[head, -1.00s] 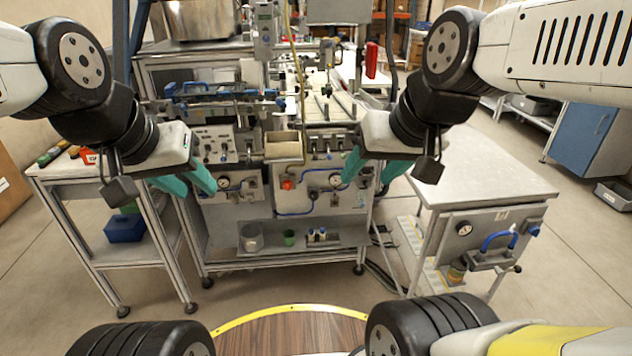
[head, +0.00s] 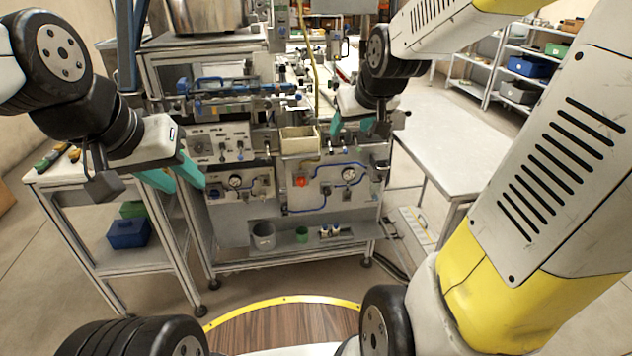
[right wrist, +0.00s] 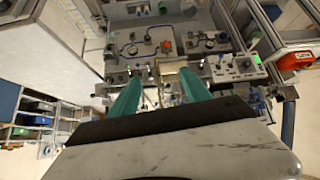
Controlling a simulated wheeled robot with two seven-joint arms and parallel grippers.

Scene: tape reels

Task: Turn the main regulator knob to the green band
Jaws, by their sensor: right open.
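The machine's lower front panel (head: 330,200) carries a left round gauge (head: 235,181), a right round gauge (head: 348,174), a red knob (head: 301,181) and blue hoses. I cannot tell which part is the main regulator knob, and no green band can be made out. My right gripper (head: 360,136) is in front of the machine, above the right gauge, open and empty. In the right wrist view its two teal fingers (right wrist: 160,92) are apart, pointing at the panel and touching nothing. My left gripper (head: 182,180) is open and empty, left of the panel.
A side cart (head: 45,176) with a blue bin (head: 126,233) stands left. A light table (head: 450,130) stands right. A small tan box (head: 299,142) sits at the panel's top. A lower shelf holds a grey cup (head: 262,236) and a green cup (head: 302,234).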

